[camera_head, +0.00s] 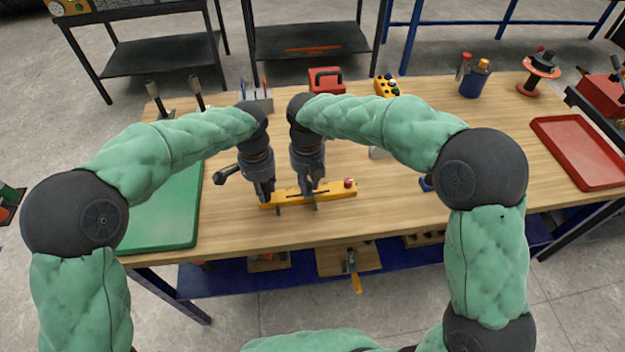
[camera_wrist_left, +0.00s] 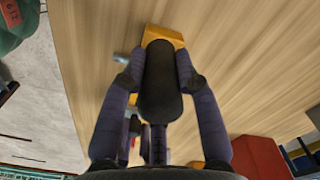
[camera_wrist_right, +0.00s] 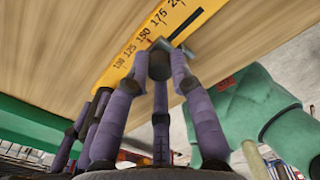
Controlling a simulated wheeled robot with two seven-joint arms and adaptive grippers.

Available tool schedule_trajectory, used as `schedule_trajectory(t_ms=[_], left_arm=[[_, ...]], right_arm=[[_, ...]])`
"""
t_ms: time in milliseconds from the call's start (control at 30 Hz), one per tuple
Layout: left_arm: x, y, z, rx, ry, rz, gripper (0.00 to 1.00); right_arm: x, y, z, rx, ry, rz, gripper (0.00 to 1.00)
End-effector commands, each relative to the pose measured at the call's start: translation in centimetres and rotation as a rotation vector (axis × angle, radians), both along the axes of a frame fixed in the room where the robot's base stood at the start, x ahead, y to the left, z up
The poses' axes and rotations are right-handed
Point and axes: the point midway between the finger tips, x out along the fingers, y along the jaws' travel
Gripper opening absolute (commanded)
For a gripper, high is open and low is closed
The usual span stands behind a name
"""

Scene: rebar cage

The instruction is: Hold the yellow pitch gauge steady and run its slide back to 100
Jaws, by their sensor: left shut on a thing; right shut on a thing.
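My right gripper (camera_head: 311,192) is shut on the dark knob of the slide (camera_wrist_right: 160,60), partway along the gauge. In the right wrist view the scale (camera_wrist_right: 150,35) shows 125, 150 and 175; a small red mark is near 150. The fingers partly hide the slide, so its exact reading is unclear.
A green mat (camera_head: 172,215) lies at the left and a red tray (camera_head: 580,150) at the right. A red box (camera_head: 326,80), a yellow button box (camera_head: 386,85) and a blue cup (camera_head: 474,82) stand along the back. Wood right of the gauge is mostly clear.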

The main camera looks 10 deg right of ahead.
Motion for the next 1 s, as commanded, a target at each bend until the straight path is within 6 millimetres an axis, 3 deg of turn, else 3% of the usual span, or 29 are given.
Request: schedule_trajectory(t_ms=[133,367,400,467,500,833,1000], left_arm=[[-0.1,0.0,-0.1,0.001,0.004,-0.001,0.0],[-0.1,0.0,-0.1,0.001,0.004,-0.001,0.0],[-0.1,0.0,-0.1,0.001,0.004,-0.001,0.0],[-0.1,0.0,-0.1,0.001,0.004,-0.001,0.0],[-0.1,0.0,-0.1,0.001,0.004,-0.001,0.0],[-0.1,-0.1,-0.1,0.001,0.004,-0.001,0.0],[-0.1,-0.1,-0.1,0.001,0.004,-0.001,0.0]], right_arm=[[-0.1,2.1,0.0,0.003,-0.002,0.002,0.0],[-0.1,2.1,0.0,0.003,-0.003,-0.001,0.0],[-0.1,2.1,0.0,0.003,-0.003,-0.001,0.29],[-0.1,2.1,0.0,0.003,-0.003,-0.001,0.46],[-0.1,2.1,0.0,0.003,-0.003,0.0,0.48],[-0.1,2.1,0.2,0.002,-0.002,0.0,0.48],[0.0,2.1,1.8,0.003,-0.005,0.0,0.48]])
